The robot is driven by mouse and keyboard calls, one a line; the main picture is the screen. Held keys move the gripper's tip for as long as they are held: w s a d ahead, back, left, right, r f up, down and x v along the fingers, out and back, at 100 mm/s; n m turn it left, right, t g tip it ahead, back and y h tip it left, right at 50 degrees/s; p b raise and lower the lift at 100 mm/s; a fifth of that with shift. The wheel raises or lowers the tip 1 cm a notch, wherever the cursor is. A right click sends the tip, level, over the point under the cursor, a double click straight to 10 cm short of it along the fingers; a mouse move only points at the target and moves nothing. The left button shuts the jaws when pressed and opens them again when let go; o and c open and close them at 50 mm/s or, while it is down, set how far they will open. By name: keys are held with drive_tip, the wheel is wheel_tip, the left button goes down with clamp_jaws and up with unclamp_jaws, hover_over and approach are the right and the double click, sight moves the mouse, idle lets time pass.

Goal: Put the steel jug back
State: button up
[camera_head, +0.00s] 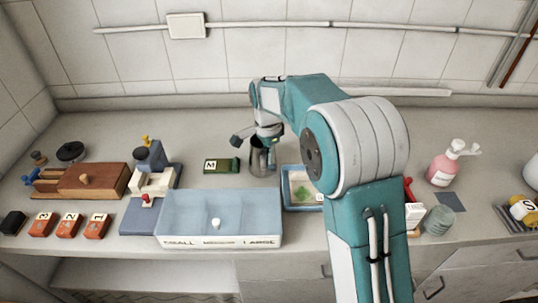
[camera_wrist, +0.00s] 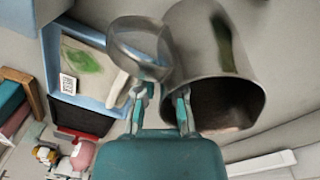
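The steel jug (camera_head: 258,162) stands on the counter in the middle of the head view, beside the green block marked M. It fills the upper right of the wrist view (camera_wrist: 205,45), its dark mouth facing the lower right. A shiny curved metal part, apparently its handle (camera_wrist: 138,42), shows left of the body. My gripper (camera_head: 268,140) is right at the jug, partly covering it. In the wrist view my two fingers (camera_wrist: 160,95) are apart, close to the handle and body. A gap shows between them; I cannot tell whether they touch the jug.
A blue-edged tray (camera_head: 302,205) lies right of the jug, partly behind my arm. A blue divided box (camera_head: 218,240) stands in front. The green M block (camera_head: 222,166) is close at left. A pink soap bottle (camera_head: 443,168) stands at right. The counter behind the jug is mostly clear.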

drive_tip(key=shift+o, duration=0.5)
drive_tip(key=shift+r, duration=0.1)
